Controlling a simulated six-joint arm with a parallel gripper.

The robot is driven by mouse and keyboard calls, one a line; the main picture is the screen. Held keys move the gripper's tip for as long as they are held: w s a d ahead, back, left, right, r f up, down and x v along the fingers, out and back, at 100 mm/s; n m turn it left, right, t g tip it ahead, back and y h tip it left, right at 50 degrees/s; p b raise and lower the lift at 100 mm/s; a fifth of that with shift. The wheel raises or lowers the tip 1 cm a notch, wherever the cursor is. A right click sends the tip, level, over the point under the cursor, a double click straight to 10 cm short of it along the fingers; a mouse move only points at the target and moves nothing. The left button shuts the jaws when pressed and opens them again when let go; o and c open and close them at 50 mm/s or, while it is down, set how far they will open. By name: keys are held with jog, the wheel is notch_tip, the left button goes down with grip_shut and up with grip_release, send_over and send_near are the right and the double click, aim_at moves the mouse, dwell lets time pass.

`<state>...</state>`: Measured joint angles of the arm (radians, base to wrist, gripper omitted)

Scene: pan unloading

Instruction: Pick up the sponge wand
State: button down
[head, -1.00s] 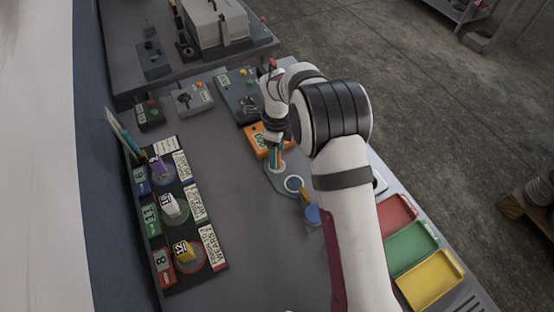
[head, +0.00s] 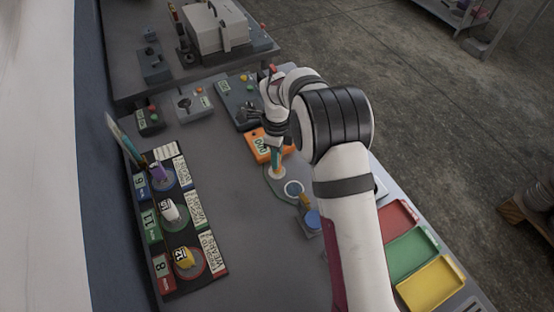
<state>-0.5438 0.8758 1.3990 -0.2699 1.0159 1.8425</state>
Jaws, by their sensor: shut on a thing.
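My gripper (head: 275,147) points down over the far middle of the grey bench. It is shut on a slim upright teal and orange piece (head: 277,160), which seems to be the sponge wand. The lower end of this piece meets a pale round spot on a flat grey-green holder plate (head: 276,190). I cannot tell whether it touches the plate or is clear of it. The fingertips are small and partly hidden by the wrist.
An orange box (head: 258,143) stands just behind. A black rack (head: 183,215) is at left. Red (head: 398,218), green (head: 411,250) and yellow (head: 430,284) trays line the right edge.

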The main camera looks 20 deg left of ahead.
aim_at(281, 168)
jog(key=r, duration=0.2)
jog(key=d+r, duration=0.1)
jog(key=r, duration=0.1)
jog(key=shift+r, duration=0.1)
jog(key=d+r, duration=0.6)
jog(key=d, duration=0.4)
jog(key=s+a+f, duration=0.1)
jog(key=f, duration=0.1)
jog(key=s+a+f, duration=0.1)
jog(key=a+f, duration=0.1)
jog(key=f, duration=0.1)
jog(key=s+a+f, duration=0.1)
jog(key=s+f, duration=0.1)
jog(key=f, duration=0.1)
jog(key=shift+a, duration=0.35)
jog(key=shift+f, duration=0.75)
jog(key=shift+f, duration=0.55)
notch_tip(281, 168, up, 7)
dwell(0.6)
dwell(0.5)
